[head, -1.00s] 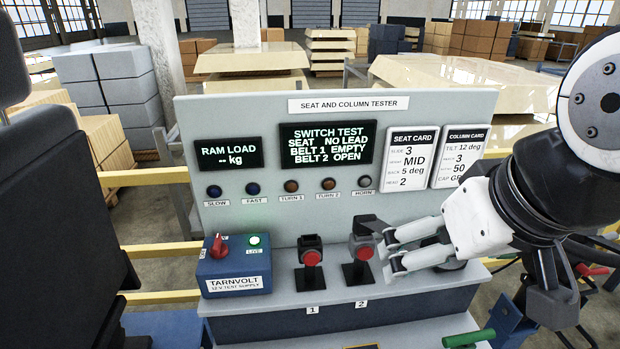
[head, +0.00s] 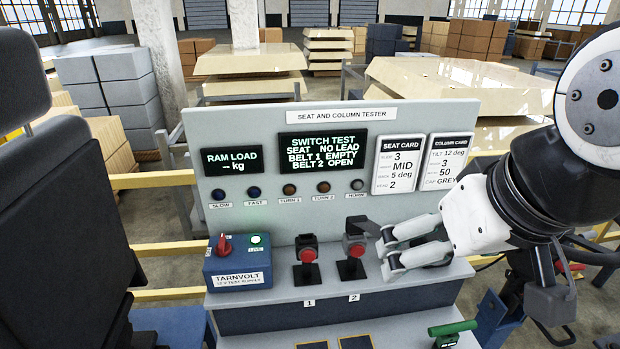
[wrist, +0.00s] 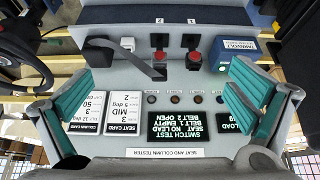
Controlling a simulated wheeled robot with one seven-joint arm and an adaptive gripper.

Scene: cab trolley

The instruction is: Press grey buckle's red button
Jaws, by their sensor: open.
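The grey buckle (head: 355,229) stands upright on a black stand above label 2 on the tester's ledge. Its red button (head: 357,250) faces front. A darker buckle (head: 306,242), also with a red button, stands to its left above label 1. My gripper (head: 388,252) is open and empty, just right of the grey buckle in the head view, with a gap to the button. In the wrist view, which is upside down, the two teal-padded fingers (wrist: 158,85) are wide apart. The grey buckle's button (wrist: 158,57) shows between them, partly beside a dark strap (wrist: 125,58).
The tester panel (head: 260,222) rises behind the buckles; its screen reads BELT 1 EMPTY, BELT 2 OPEN. A blue supply box (head: 238,268) stands left on the ledge. A black seat (head: 60,200) is at far left. A green handle (head: 452,327) is at lower right.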

